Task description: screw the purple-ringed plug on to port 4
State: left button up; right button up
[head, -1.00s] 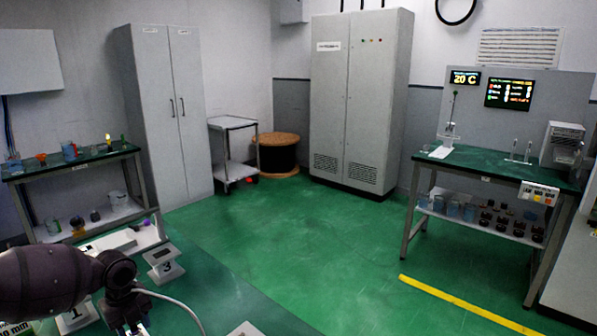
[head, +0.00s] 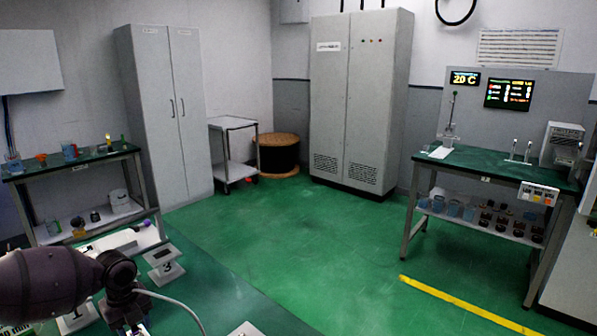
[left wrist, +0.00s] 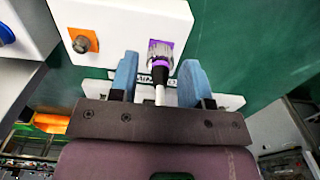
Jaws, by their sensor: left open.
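In the left wrist view, the purple-ringed plug (left wrist: 160,54) has a grey knurled collar, a black boot and a white cable. It points at a purple patch on a white block (left wrist: 120,14); I cannot tell whether it is seated or only touching. My left gripper (left wrist: 160,75) is open, with one blue finger on each side of the plug and visible gaps to it. In the head view, my left gripper is mostly cut off at the bottom edge. No port number 4 is readable. My right gripper is not in view.
An orange-marked port with a round connector (left wrist: 83,42) is left of the plug, and a blue one (left wrist: 5,35) lies further left. In the head view, a white stand marked 3 (head: 163,264) and one marked 1 (head: 76,316) are near my left arm.

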pick_arm(q)
grip_shut()
jog(key=shift+r, duration=0.1)
jog(key=shift+r+p, duration=1.6)
jog(key=shift+r, duration=1.2)
jog(key=shift+r, duration=0.1)
jog(key=shift+d, duration=0.15)
